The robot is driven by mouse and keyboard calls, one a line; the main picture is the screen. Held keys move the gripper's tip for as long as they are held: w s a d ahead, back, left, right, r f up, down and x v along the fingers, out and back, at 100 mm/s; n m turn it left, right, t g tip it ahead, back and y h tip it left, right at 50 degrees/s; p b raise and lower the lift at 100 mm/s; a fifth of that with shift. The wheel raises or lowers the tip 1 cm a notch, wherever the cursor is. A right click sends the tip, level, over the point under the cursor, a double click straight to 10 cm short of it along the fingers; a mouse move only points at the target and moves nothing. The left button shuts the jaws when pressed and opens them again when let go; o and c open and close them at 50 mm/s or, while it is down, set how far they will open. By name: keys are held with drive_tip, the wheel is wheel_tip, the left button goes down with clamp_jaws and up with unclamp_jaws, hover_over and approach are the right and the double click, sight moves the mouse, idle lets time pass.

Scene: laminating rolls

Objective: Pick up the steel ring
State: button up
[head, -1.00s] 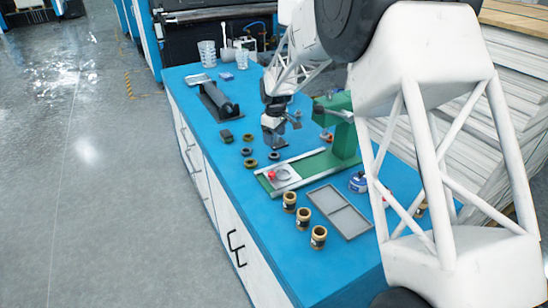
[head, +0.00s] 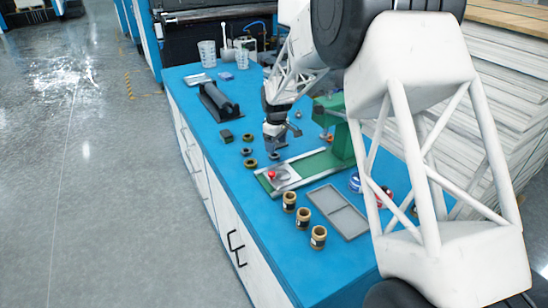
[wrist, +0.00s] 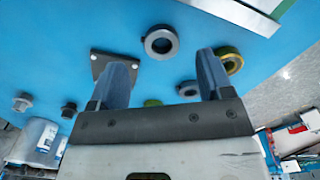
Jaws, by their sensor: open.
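A grey steel-looking ring (wrist: 161,41) lies flat on the blue bench top. In the wrist view it shows just past the gap between my fingertips, apart from both. In the head view this ring (head: 274,156) is right below my gripper (head: 276,149). My gripper (wrist: 163,58) is open and empty above the bench. A brass-coloured ring (wrist: 229,60) lies beside the right finger, also seen in the head view (head: 250,163). Another grey ring (wrist: 188,90) is partly hidden behind the gripper body.
A green-based device (head: 315,165) with a steel plate stands close to the ring. A grey divided tray (head: 338,210) and brass cups (head: 303,218) are nearer the front. A black roller stand (head: 218,103) is farther back. A black plate (wrist: 112,68) lies by the left finger.

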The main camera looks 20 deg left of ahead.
drive_tip(key=shift+a+f, duration=0.15)
drive_tip(key=shift+f, duration=2.4)
drive_tip(key=c, duration=1.1)
drive_tip(key=shift+o, duration=0.2)
drive_tip(key=shift+r, duration=0.1)
wheel_tip(320, 180, up, 10)
drive_tip(key=shift+w+a+r, duration=0.25)
drive_tip(key=shift+w+r, duration=0.4)
drive_tip(key=shift+w, duration=0.9)
drive_tip(key=shift+w+a+r, duration=0.2)
drive_tip(key=shift+w+r, duration=0.4)
drive_tip(key=shift+w, duration=0.9)
drive_tip(key=shift+w+a+r, duration=0.25)
drive_tip(key=shift+w+r, duration=0.4)
drive_tip(key=shift+w, duration=0.9)
